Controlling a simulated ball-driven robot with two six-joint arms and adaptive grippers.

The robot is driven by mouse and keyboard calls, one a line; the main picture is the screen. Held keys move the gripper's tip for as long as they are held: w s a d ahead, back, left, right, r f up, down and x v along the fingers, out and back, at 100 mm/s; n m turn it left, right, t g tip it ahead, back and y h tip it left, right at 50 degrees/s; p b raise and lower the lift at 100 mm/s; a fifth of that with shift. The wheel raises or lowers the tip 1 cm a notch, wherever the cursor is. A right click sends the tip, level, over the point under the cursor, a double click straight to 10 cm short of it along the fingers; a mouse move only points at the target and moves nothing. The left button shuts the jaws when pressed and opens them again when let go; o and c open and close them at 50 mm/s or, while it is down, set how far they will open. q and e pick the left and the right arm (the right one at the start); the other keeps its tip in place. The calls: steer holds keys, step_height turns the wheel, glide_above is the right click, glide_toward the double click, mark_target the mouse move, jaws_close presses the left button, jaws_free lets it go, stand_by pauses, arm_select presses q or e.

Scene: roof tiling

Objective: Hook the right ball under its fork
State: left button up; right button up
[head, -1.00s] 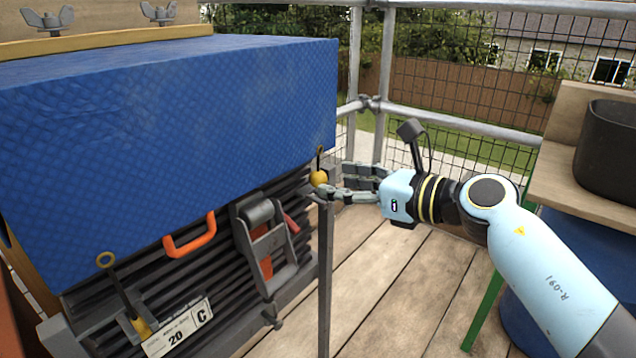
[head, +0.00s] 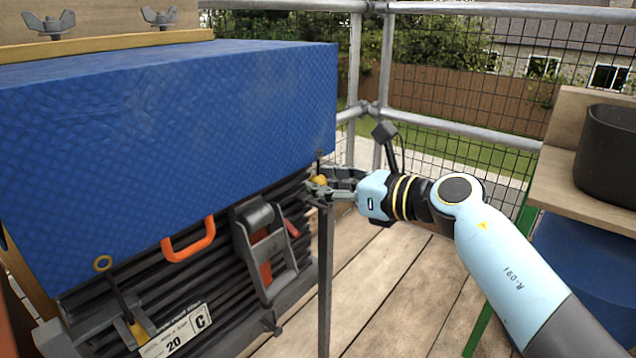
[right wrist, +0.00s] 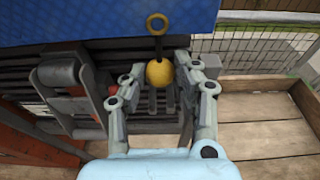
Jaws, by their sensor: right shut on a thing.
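The right ball (head: 320,181) is yellow and hangs on a dark cord under the blue tarp's right front corner. In the right wrist view the ball (right wrist: 160,73) sits between my fingers, with a brass eyelet (right wrist: 157,24) above it. My right gripper (head: 325,187) is shut on the ball at the top of a dark upright post (head: 325,270). Dark prongs, seemingly the fork (right wrist: 153,99), show just below the ball in the right wrist view. The fingers hide part of the fork in the head view. My left gripper is not in view.
The blue tarp (head: 180,110) covers a stack of dark slats. A second cord with a brass eyelet (head: 103,263) hangs at the left, near a label (head: 175,332). An orange handle (head: 188,240) shows below the tarp. Railings and a shelf with a black bucket (head: 608,155) stand right.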

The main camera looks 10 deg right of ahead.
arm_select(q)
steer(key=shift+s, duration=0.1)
arm_select(e)
steer(key=shift+s+d, duration=0.1)
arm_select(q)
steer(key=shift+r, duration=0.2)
arm_select(e)
steer(key=shift+s+d+f, duration=0.15)
steer(key=shift+s+d, duration=0.55)
steer(key=shift+s, duration=0.2)
steer(key=shift+s+d+f, duration=0.15)
steer(key=shift+s+d, duration=0.5)
steer(key=shift+s, duration=0.2)
arm_select(q)
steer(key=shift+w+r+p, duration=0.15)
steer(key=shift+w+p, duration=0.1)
steer(key=shift+p, duration=0.15)
